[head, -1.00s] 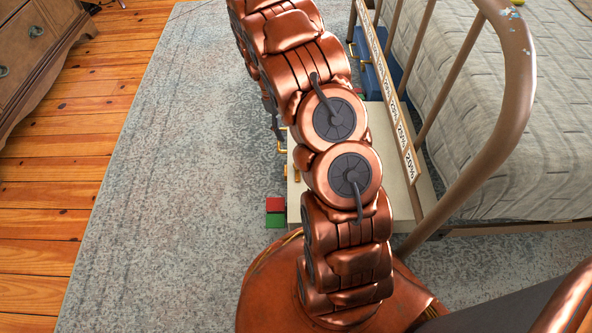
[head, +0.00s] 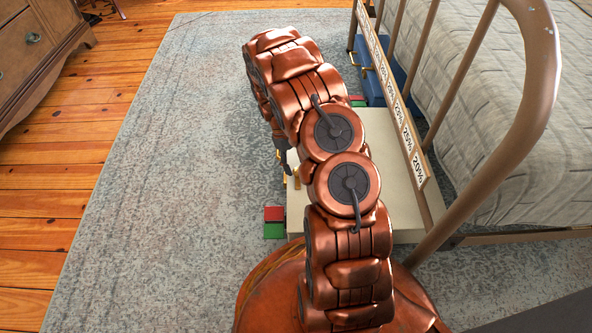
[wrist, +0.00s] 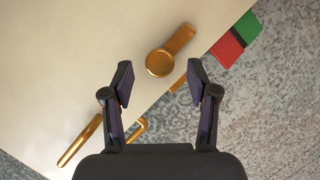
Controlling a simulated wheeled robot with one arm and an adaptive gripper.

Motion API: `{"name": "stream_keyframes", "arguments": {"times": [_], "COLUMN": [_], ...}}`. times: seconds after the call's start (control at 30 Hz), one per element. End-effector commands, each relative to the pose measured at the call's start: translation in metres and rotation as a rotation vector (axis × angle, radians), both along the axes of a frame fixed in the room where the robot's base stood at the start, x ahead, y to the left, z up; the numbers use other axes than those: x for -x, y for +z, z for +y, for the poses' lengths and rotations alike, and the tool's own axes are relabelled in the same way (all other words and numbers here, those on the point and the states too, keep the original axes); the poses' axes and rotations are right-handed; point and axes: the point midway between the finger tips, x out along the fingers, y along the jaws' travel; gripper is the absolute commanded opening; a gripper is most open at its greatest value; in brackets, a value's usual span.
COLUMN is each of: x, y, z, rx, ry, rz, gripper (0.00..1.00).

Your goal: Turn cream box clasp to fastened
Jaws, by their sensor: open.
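The cream box (head: 385,140) stands on the rug beside the bed, partly hidden by my arm in the head view. In the wrist view its pale top (wrist: 70,55) fills the upper left. The brass clasp (wrist: 160,63) shows a round disc with a flat arm reaching to the upper right, roughly along the box edge. My gripper (wrist: 159,72) is open, with one finger on each side of the disc in the picture and nothing held. Contact with the clasp cannot be told. In the head view my gripper is mostly hidden behind my arm.
A red tile (wrist: 227,48) and a green tile (wrist: 246,27) sit beside the box edge. A brass handle (wrist: 80,142) is at lower left in the wrist view. The bed rail (head: 400,110) runs over the box's right side. A blue box (head: 372,78) stands beyond. The rug (head: 160,150) is clear at left.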

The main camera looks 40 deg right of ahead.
Motion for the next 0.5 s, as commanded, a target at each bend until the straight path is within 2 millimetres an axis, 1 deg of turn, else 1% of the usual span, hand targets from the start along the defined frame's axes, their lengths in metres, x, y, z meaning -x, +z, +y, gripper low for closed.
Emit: {"name": "stream_keyframes", "arguments": {"times": [0.03, 0.13, 0.4, 0.43, 0.5], "x": [0.0026, 0.0052, 0.0064, 0.0065, 0.0065], "y": [-0.0090, -0.0156, -0.0165, -0.0164, -0.0164], "z": [-0.0003, -0.0007, -0.0010, -0.0010, -0.0009], "rx": [0.000, 0.001, 0.001, 0.001, 0.001], "ry": [0.000, 0.002, 0.002, 0.002, 0.002], "rz": [0.001, -0.001, -0.002, -0.001, -0.001], "gripper": [0.59, 0.59, 0.59, 0.58, 0.51]}}
